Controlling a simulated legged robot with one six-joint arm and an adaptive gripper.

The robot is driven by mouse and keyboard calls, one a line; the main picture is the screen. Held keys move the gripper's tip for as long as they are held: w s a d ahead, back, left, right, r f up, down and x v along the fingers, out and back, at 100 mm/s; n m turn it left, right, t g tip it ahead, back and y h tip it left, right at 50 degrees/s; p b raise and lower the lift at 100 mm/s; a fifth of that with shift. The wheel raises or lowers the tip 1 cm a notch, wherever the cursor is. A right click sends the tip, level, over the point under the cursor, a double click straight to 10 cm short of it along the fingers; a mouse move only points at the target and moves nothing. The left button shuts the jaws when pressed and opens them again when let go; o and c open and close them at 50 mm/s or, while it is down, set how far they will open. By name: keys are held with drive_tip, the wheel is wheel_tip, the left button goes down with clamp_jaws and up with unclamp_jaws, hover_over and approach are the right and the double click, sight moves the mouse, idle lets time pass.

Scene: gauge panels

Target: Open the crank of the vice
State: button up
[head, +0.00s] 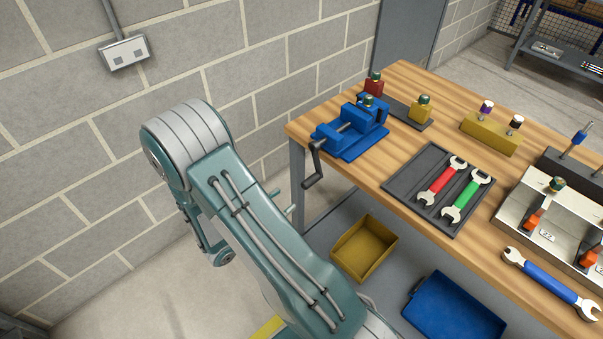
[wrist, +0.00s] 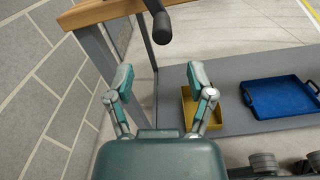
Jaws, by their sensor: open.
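The blue vice (head: 352,130) sits at the near left corner of the wooden workbench. Its dark crank (head: 314,166) hangs down past the table's edge, with the handle at the bottom. In the wrist view the crank's dark handle (wrist: 161,24) shows at the top middle, beyond my fingertips. My gripper (wrist: 160,76) is open and empty, its two teal fingers spread to either side below the handle. It does not touch the crank. In the head view my arm mostly hides the gripper.
The workbench (head: 420,120) also bears a dark tray (head: 408,180) with red and green wrenches, and a blue wrench (head: 550,283). A yellow bin (head: 364,248) and a blue bin (head: 453,308) sit on the lower shelf. A block wall (head: 70,110) stands at the left.

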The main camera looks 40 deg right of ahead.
sight(312, 180)
drive_tip(key=d, duration=1)
drive_tip(key=shift+w+d, duration=0.25)
drive_tip(key=shift+w, duration=0.05)
clamp_jaws()
